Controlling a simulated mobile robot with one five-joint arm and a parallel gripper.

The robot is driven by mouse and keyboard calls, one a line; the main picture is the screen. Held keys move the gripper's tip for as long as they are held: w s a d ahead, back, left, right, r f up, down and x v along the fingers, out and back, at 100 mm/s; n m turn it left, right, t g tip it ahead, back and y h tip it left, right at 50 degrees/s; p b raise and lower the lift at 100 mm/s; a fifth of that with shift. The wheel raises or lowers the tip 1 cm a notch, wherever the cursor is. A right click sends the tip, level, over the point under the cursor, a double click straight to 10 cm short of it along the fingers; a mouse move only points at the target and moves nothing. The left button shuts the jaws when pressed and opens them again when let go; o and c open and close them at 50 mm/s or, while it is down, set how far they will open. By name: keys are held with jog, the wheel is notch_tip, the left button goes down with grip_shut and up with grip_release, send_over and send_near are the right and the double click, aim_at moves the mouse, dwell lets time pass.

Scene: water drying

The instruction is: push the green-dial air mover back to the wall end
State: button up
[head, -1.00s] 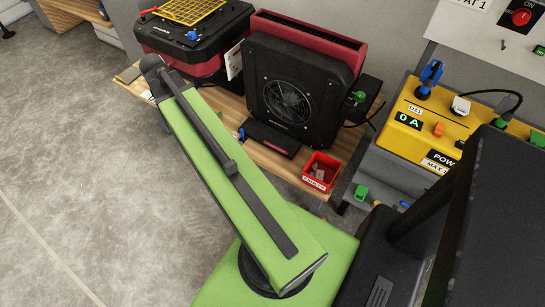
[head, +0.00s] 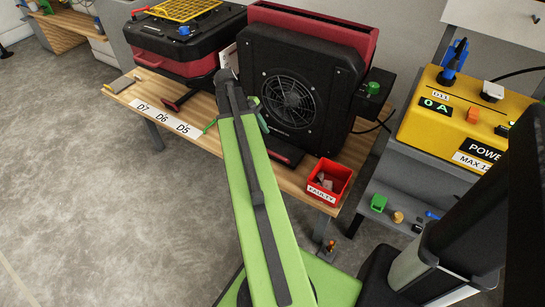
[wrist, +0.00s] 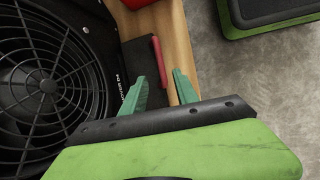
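The green-dial air mover (head: 300,90) is a black fan unit with a red rear part, upright on the wooden bench. Its green dial (head: 374,88) is on a black box at its right side. In the wrist view its round grille (wrist: 45,85) fills the left side. My gripper (wrist: 159,76) is open and empty, its two teal fingers apart above the black front foot with a red strip (wrist: 160,58) and the bench edge. In the head view my arm covers the lower left of the fan's front; contact cannot be told.
A red FAULTY bin (head: 329,180) stands at the bench's front right corner. A black and red unit (head: 185,45) stands to the left, behind labels D7, D6, D5 (head: 160,117). A yellow power box (head: 455,110) stands right. The floor (head: 90,180) at left is clear.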

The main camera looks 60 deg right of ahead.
aim_at(273, 153)
jog(key=b+x, duration=0.7)
jog(key=x, duration=0.2)
jog(key=shift+s+f, duration=0.1)
jog(key=shift+f, duration=0.3)
grip_shut()
dwell(0.7)
